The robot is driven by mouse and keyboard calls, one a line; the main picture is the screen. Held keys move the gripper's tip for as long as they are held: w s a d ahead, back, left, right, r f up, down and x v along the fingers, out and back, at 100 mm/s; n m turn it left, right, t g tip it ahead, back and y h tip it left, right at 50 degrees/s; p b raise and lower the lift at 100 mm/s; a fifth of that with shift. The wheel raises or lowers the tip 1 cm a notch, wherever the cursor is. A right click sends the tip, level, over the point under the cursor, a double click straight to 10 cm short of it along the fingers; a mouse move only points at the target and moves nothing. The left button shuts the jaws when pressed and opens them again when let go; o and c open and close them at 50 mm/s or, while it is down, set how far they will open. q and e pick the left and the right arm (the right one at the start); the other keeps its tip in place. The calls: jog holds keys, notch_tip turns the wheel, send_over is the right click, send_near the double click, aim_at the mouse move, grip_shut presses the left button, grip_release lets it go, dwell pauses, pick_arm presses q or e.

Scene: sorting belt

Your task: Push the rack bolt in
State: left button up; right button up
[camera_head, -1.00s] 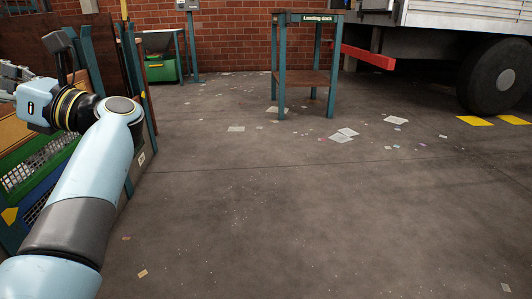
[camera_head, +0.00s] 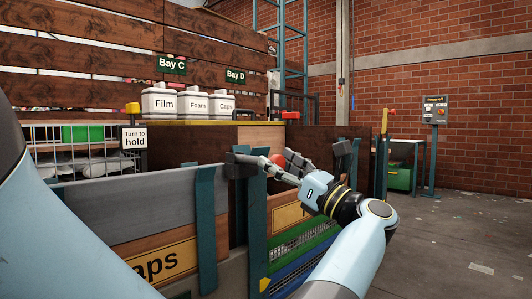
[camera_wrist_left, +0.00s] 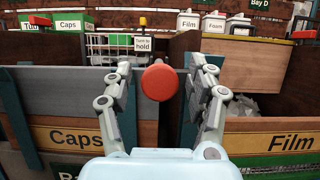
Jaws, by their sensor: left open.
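A round red knob (camera_wrist_left: 160,82) on a dark shaft is in the middle of the left wrist view. It also shows in the head view as a red ball (camera_head: 277,160) partly behind my gripper. It looks like the rack bolt's end, but its shaft is mostly hidden. My left gripper (camera_head: 262,163) is open, with one finger on each side of the knob. In the left wrist view the fingers (camera_wrist_left: 163,75) stand clear of it, with a gap on both sides. I cannot tell how deep the knob sits between them. My right gripper is out of view.
Wooden bins with a Caps label (camera_wrist_left: 77,137) and a Film label (camera_wrist_left: 291,142) flank the gripper. A wire cage (camera_head: 77,150) with a Turn to hold sign (camera_head: 134,137) stands behind. White tubs (camera_head: 158,102) stand on a ledge. The floor (camera_head: 450,240) at right is open.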

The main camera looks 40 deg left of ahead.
pick_arm(q)
jog(key=shift+a+r, duration=0.1)
jog(key=shift+a, duration=0.25)
grip_shut()
dwell(0.3)
